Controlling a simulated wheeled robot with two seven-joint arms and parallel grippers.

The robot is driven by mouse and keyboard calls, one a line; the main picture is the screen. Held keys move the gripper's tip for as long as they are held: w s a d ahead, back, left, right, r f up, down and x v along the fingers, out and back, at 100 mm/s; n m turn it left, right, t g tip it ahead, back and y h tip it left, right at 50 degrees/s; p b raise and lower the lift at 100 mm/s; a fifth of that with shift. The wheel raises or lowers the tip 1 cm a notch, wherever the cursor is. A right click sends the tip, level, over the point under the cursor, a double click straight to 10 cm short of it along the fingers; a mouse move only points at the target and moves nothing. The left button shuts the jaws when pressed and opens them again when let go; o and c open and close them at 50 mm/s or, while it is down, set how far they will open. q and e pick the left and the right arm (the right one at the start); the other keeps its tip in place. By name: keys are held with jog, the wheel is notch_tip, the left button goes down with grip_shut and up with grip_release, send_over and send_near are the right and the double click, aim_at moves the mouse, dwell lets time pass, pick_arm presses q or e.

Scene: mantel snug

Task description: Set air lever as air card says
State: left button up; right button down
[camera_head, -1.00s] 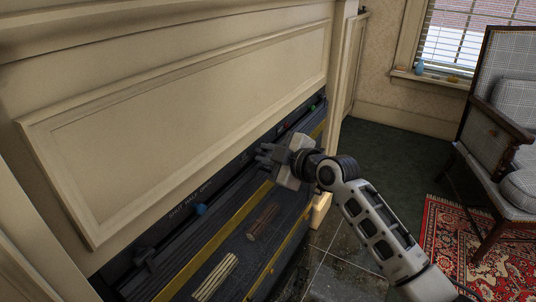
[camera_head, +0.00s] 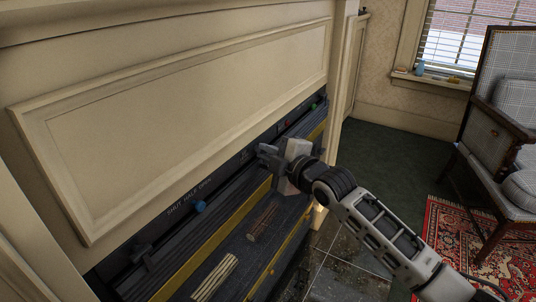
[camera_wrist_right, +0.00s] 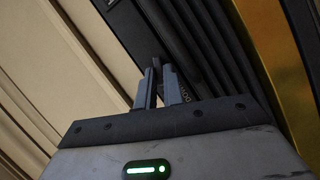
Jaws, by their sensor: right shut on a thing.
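My right gripper (camera_head: 268,153) reaches in from the right to the dark metal front under the cream mantel panel. In the right wrist view its fingers (camera_wrist_right: 158,88) are close together on a thin dark upright piece (camera_wrist_right: 153,82), which looks like a lever; most of it is hidden between them. A blue knob (camera_head: 200,206) stands on the front, left of the gripper and apart from it. Small white lettering (camera_head: 188,198), which seems to read SHUT HALF OPEN, is beside the knob. I cannot make out an air card. My left gripper is out of view.
The cream panel (camera_head: 170,120) stands close behind the gripper. A yellow rail (camera_head: 215,248) runs along the dark hearth unit. Pale sticks (camera_head: 215,278) and a brown log (camera_head: 263,222) lie there. A red and a green knob (camera_head: 314,106) sit farther right. An armchair (camera_head: 505,140) stands right.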

jog(key=shift+f+n+t, duration=0.15)
jog(key=shift+n+t, duration=0.25)
jog(key=shift+n, duration=0.6)
jog(key=c, duration=1.8)
grip_release()
jog(key=shift+s+d, duration=0.1)
jog(key=shift+s, duration=0.05)
